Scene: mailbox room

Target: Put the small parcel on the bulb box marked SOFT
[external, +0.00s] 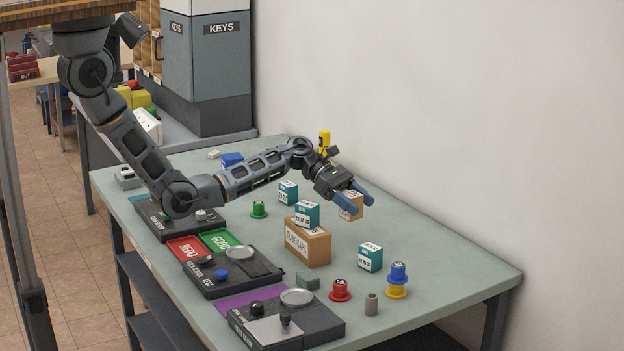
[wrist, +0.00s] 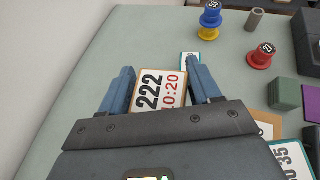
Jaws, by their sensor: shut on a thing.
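My gripper (external: 358,198) is shut on a small brown parcel (external: 350,207), held above the table. In the wrist view the parcel (wrist: 158,90) sits between the two blue fingers, its label reading "222" and "10:20". Three teal and white bulb boxes show in the external view. One (external: 306,214) stands on the brown TUBE CAPS carton (external: 306,245); another (external: 287,191) is behind it to the left; a third (external: 370,257) stands on the table to the front right. Their markings are too small to read, so I cannot tell which is SOFT.
A blue spool (external: 398,272) sits on a yellow spool (external: 397,291), near a grey cylinder (external: 371,304) and red spool (external: 340,290). A green spool (external: 258,209) stands farther back. Test devices and REDO (external: 188,249) and GOOD trays line the left.

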